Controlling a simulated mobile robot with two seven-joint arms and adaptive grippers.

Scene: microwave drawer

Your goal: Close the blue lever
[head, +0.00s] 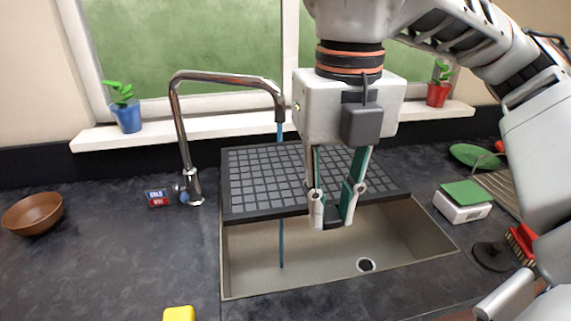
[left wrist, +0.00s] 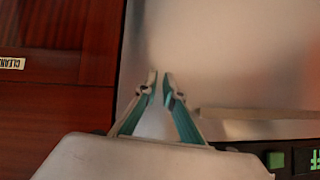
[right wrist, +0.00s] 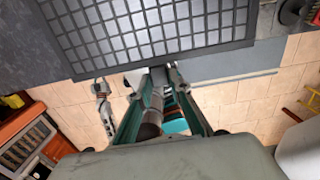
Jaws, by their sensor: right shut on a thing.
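A thin blue stream (head: 281,240) falls from the spout into the sink. My right gripper (head: 333,218) is well to the right of the lever, above the sink, shut at the front edge of the dark drying rack (head: 260,180). The rack also shows in the right wrist view (right wrist: 160,30).
The metal sink (head: 250,280) lies under the rack. A blue and red label (head: 157,197) is beside the faucet base. A brown bowl (head: 32,214) stands at the left, a scale (head: 463,202) at the right, a yellow object (head: 179,314) in front.

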